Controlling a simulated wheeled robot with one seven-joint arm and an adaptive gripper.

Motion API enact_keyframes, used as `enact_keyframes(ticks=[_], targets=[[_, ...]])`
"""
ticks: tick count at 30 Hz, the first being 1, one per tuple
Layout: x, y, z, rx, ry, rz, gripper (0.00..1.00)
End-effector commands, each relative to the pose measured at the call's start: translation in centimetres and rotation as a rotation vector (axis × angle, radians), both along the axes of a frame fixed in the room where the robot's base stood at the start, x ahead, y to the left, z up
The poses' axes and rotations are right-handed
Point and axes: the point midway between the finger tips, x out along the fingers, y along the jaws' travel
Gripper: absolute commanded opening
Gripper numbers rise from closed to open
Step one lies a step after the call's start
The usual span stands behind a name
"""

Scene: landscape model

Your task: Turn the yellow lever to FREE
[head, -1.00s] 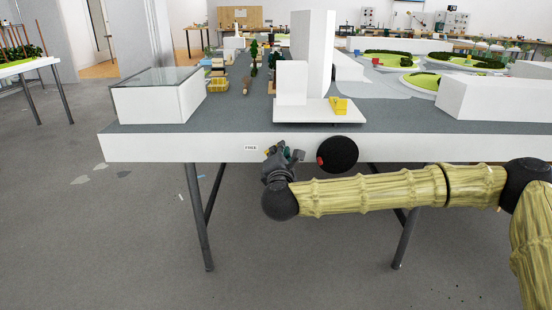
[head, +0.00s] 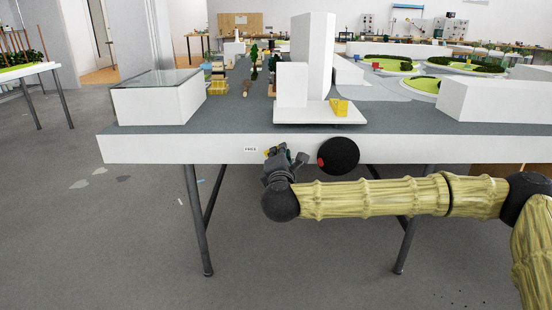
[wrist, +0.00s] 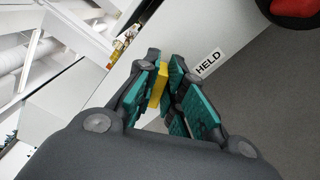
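The yellow lever (wrist: 158,84) shows between my gripper's teal-padded fingers in the wrist view, close against the left one. In the head view only a small yellow bit (head: 267,152) shows beside the fingers. My gripper (head: 286,153) is at the white front edge of the table, and it fills the middle of the wrist view (wrist: 167,75). The fingers converge around the lever, but I cannot tell whether both pads touch it. A HELD label (wrist: 208,63) is just right of the fingers. A FREE label (head: 250,149) is left of my gripper on the table front.
A black disc with a red part (head: 340,155) is on the table front just right of my gripper. The table (head: 160,150) carries white model blocks (head: 318,60) and a glass-topped box (head: 155,100). The floor in front is open.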

Motion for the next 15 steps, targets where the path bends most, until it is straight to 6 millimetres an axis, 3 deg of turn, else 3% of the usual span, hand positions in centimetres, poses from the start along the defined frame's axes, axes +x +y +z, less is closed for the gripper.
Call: enact_keyframes(ticks=[15], targets=[[0.04,-0.12,-0.42,0.087,0.001,-0.003,0.07]])
